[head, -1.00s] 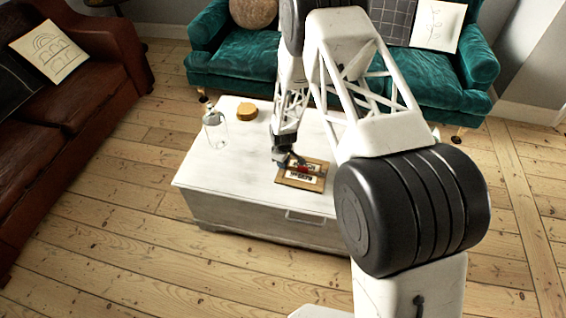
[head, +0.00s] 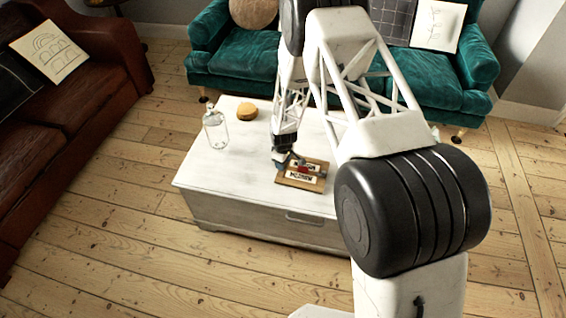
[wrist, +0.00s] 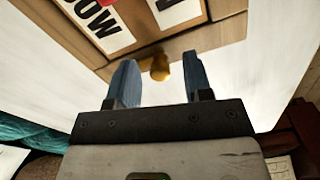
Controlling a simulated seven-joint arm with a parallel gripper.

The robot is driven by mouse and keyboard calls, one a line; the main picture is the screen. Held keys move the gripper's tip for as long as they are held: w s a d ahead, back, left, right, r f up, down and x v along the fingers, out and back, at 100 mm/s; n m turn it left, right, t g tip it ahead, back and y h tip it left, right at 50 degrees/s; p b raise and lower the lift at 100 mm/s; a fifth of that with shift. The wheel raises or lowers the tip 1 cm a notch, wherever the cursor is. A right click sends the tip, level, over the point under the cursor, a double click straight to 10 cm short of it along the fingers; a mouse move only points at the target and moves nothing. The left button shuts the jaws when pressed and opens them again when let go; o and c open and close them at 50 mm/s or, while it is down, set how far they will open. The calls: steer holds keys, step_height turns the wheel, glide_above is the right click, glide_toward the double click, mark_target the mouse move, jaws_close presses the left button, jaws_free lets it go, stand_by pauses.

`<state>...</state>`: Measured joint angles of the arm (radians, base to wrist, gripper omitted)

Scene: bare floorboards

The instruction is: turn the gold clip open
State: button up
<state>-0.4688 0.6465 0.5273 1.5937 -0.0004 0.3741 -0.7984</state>
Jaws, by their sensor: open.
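The gold clip (wrist: 160,68) shows in the wrist view as a small rounded knob at the edge of a brown wooden board (wrist: 215,36). My gripper (wrist: 158,82) is open, with one blue finger on each side of the clip. I cannot tell whether either finger touches it. In the head view my gripper (head: 287,160) is low at the left back edge of the board (head: 290,183), and the clip cannot be made out there.
The board lies on a white chest-like table (head: 235,175) and carries lettered white and red panels. A clear glass bottle (head: 216,132) and a round yellow-brown object (head: 247,111) stand on the table's left part. The table's front left is clear.

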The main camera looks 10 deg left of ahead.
steer(key=shift+r, duration=3.8)
steer(key=shift+r, duration=0.1)
